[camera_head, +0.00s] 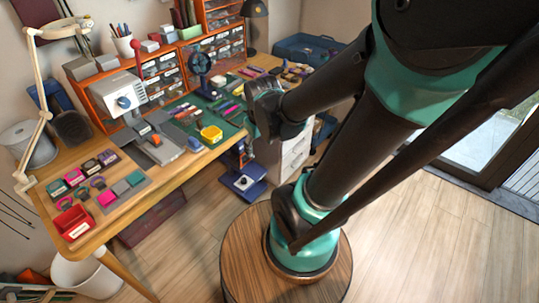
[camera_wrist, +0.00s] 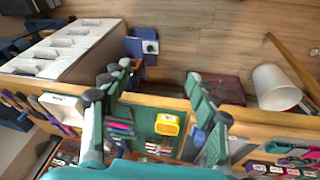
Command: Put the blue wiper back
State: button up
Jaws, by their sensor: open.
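My gripper (camera_wrist: 160,96) is open in the wrist view, its green-and-grey fingers spread wide with nothing held between them. In the head view the end of my arm (camera_head: 265,105) is over the table's front right edge; its fingers cannot be made out there. A small blue item (camera_head: 194,144) lies on the table beside a yellow box (camera_head: 211,134). The blue item also shows in the wrist view (camera_wrist: 200,137), partly behind the right finger. It is too small to tell whether it is the blue wiper. The yellow box (camera_wrist: 167,125) shows between the fingers.
The wooden table (camera_head: 160,184) carries a green mat with several tools, a grey machine, a red bin (camera_head: 73,222) and small boxes. Orange drawer racks stand behind. The floor is open.

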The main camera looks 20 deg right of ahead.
jog(key=s+m, duration=0.1)
jog(key=s+d+f+m, duration=0.1)
jog(key=m, duration=0.1)
jog(key=s+d+f+m, duration=0.1)
jog(key=s, duration=0.1)
jog(key=shift+d+t, duration=0.2)
jog(key=shift+t, duration=0.2)
